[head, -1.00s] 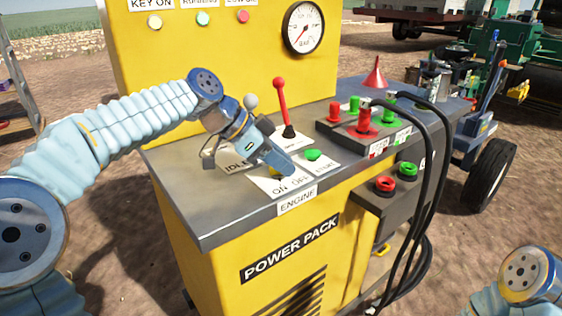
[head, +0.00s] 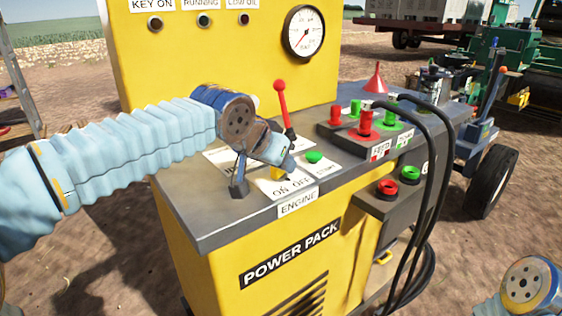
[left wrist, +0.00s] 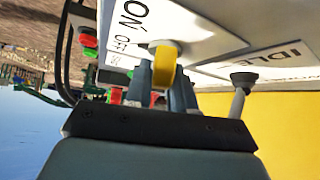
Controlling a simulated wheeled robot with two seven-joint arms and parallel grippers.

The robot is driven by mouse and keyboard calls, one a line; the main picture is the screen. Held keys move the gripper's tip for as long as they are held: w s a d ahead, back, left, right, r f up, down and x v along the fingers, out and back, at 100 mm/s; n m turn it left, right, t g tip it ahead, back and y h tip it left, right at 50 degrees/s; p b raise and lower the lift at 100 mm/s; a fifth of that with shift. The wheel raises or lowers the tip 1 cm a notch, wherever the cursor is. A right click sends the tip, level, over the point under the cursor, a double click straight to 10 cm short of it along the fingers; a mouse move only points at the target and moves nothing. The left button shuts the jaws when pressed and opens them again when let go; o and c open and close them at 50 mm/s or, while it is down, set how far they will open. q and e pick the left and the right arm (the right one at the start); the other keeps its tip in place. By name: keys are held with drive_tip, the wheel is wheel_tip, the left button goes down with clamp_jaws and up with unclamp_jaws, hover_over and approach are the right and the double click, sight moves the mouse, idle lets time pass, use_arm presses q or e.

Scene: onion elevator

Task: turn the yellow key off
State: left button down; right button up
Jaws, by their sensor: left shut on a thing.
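The yellow key (head: 277,174) sits on the ON/OFF plate (head: 300,181) of the engine panel. Most of it is hidden by my left gripper (head: 279,164) in the head view. In the left wrist view the key (left wrist: 165,62) shows as a yellow piece between the fingers of my left gripper (left wrist: 162,84). The gripper is shut on it. The key-on light (head: 155,22), the running light (head: 204,19) and the third light (head: 244,19) look dark. My right gripper is out of view; only a piece of that arm shows at bottom right.
A red lever (head: 281,100) stands just behind my left gripper, and a green start button (head: 314,156) is close to its right. Red and green connectors (head: 365,123) with black hoses (head: 436,150) are farther right. A gauge (head: 304,31) is on the yellow back panel.

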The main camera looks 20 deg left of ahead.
use_arm(q)
drive_tip(key=shift+n+y+b, duration=0.3)
drive_tip(key=shift+n+y, duration=0.6)
drive_tip(key=shift+n, duration=0.2)
drive_tip(key=c, duration=1)
unclamp_jaws()
drive_tip(key=shift+c, duration=0.2)
drive_tip(key=shift+r, duration=0.1)
drive_tip(key=v, duration=1.3)
drive_tip(key=shift+s, duration=0.45)
